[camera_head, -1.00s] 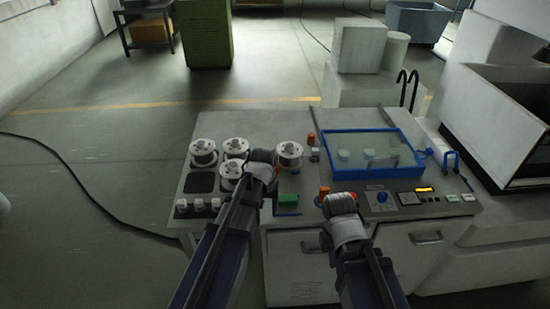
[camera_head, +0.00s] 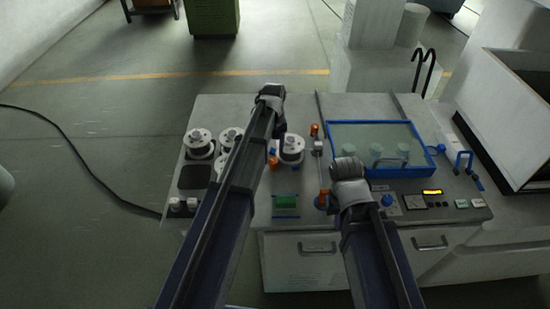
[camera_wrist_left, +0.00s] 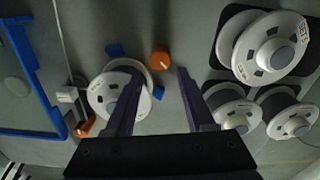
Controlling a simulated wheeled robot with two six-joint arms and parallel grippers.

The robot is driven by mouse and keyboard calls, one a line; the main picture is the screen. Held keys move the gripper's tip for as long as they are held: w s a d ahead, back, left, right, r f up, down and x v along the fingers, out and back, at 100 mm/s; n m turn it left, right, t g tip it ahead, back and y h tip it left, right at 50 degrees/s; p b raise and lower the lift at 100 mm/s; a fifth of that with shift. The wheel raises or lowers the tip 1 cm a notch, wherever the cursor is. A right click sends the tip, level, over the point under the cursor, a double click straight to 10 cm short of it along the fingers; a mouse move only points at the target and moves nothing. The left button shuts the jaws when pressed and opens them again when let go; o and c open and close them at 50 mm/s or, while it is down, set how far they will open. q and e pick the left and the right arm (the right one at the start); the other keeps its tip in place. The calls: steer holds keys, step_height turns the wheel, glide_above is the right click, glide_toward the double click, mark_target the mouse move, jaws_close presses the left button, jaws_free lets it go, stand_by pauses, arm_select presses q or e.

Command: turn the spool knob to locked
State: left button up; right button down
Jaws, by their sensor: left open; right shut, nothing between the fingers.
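An orange knob (camera_wrist_left: 160,57) with a pale pointer line sits on the panel in the left wrist view. One blue mark is left of it and another is below it; I cannot read any labels. It appears to be the orange knob (camera_head: 272,162) beside a white spool (camera_head: 291,147) in the head view. My left gripper (camera_head: 274,112) is open above the bench's spool side. In the left wrist view its two fingers (camera_wrist_left: 161,72) stand apart, with the knob in the gap just beyond their tips. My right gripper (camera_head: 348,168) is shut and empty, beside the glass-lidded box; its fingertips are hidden.
Several white spools (camera_head: 200,143) stand left of my left arm. A blue-framed clear lid (camera_head: 380,129) covers a box at the right. A green block (camera_head: 286,201) and another orange knob (camera_head: 323,197) lie near the front. A hooked stand (camera_head: 424,72) rises behind.

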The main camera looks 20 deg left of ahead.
mark_target(274, 161)
arm_select(q)
steer(key=shift+s, duration=0.1)
steer(key=shift+f, duration=0.2)
steer(key=shift+f+b, duration=0.35)
steer(key=shift+b, duration=0.2)
step_height(274, 161, down, 7)
steer(key=b, duration=0.6)
steer(key=shift+r+b, duration=0.1)
steer(key=shift+b, duration=0.3)
jaws_close()
